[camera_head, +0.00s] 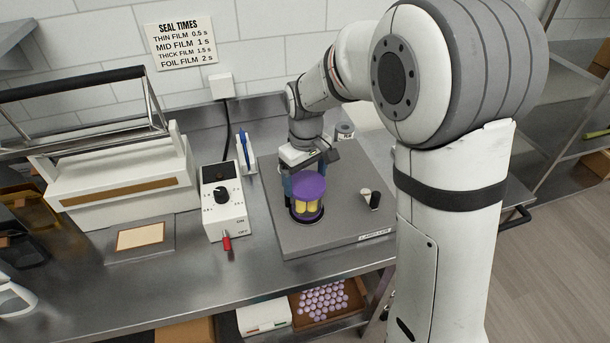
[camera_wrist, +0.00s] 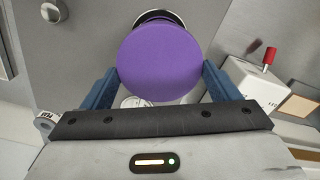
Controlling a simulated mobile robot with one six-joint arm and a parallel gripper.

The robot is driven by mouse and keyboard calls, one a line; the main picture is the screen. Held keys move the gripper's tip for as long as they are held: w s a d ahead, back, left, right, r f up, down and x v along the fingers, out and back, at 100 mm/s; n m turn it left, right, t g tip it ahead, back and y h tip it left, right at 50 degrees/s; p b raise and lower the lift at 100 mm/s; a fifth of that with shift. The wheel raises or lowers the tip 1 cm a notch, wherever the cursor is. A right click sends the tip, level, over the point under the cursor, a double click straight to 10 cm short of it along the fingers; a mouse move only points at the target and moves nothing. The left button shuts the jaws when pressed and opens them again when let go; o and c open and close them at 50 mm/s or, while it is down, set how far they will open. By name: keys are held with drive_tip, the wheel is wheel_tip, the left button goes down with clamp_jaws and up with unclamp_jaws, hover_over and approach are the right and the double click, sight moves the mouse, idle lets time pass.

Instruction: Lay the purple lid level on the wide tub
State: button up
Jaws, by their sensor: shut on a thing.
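The purple lid (camera_head: 309,187) is a round disc above the tub on the grey board. It also shows in the wrist view (camera_wrist: 158,62), where it fills the space between the blue fingers. My gripper (camera_wrist: 160,85) is shut on the lid, with one finger at each side. In the head view my gripper (camera_head: 303,182) reaches down over the tub. The wide tub (camera_head: 307,207) shows yellow contents below the lid and stands in a dark round ring. I cannot tell whether the lid touches the tub's rim.
The grey board (camera_head: 345,215) carries a small dark-and-white item (camera_head: 371,198) at right and a grey canister (camera_head: 345,131) at the back. A white control box (camera_head: 222,200) with a red-handled lever stands to the left. A sealer (camera_head: 120,178) stands farther left.

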sight(306, 182)
drive_tip(key=shift+f, duration=0.2)
drive_tip(key=shift+f+b, duration=0.6)
drive_tip(key=o, duration=0.9)
drive_tip(key=shift+r, duration=0.1)
drive_tip(key=shift+r, duration=0.1)
wheel_tip(306, 182, up, 8)
drive_tip(key=shift+f+b, duration=0.2)
drive_tip(key=shift+b, duration=0.2)
drive_tip(key=s+d+r+m+t, duration=0.1)
drive_tip(key=s+d+m+t, duration=0.2)
drive_tip(key=s+d+m, duration=0.4)
drive_tip(key=s+d, duration=0.8)
drive_tip(key=s, duration=0.4)
drive_tip(key=shift+s+d+m, duration=0.2)
drive_tip(key=shift+s+m, duration=0.2)
